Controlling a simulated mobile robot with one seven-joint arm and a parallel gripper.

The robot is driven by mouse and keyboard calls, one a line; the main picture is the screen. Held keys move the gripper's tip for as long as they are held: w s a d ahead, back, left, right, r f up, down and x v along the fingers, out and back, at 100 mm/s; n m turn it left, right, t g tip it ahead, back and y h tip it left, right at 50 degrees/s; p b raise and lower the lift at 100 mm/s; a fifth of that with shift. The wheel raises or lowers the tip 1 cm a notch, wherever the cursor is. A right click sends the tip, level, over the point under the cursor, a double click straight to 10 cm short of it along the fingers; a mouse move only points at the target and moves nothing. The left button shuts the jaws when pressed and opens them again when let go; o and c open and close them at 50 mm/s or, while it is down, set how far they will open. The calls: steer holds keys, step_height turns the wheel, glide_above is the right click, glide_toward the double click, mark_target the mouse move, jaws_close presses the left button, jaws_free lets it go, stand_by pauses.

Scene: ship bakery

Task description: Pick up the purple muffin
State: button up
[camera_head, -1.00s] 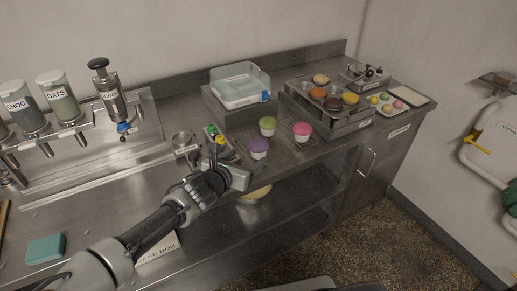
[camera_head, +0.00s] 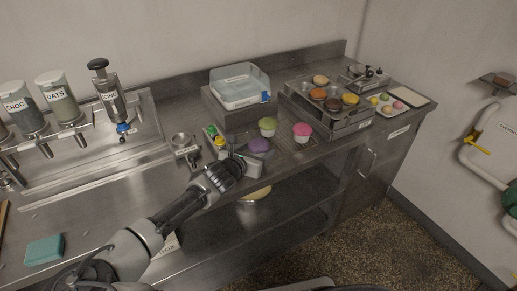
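The purple muffin (camera_head: 259,145) stands on the steel counter near its front edge, in the middle of the view. Only its purple top shows clearly; my gripper hides its lower part. My gripper (camera_head: 247,159) is right at the muffin, on its near left side. The fingers are small and partly hidden, so I cannot tell whether they are apart or touch the muffin.
A green muffin (camera_head: 267,127) stands behind the purple one, and a pink muffin (camera_head: 302,130) to its right. A clear bin (camera_head: 240,86) sits behind on a raised block. A steel tray stand (camera_head: 325,119) with several muffins is at right. Small coloured bottles (camera_head: 214,137) stand close on the left.

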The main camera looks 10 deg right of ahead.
steer(key=c, duration=0.5)
steer(key=shift+c, duration=0.2)
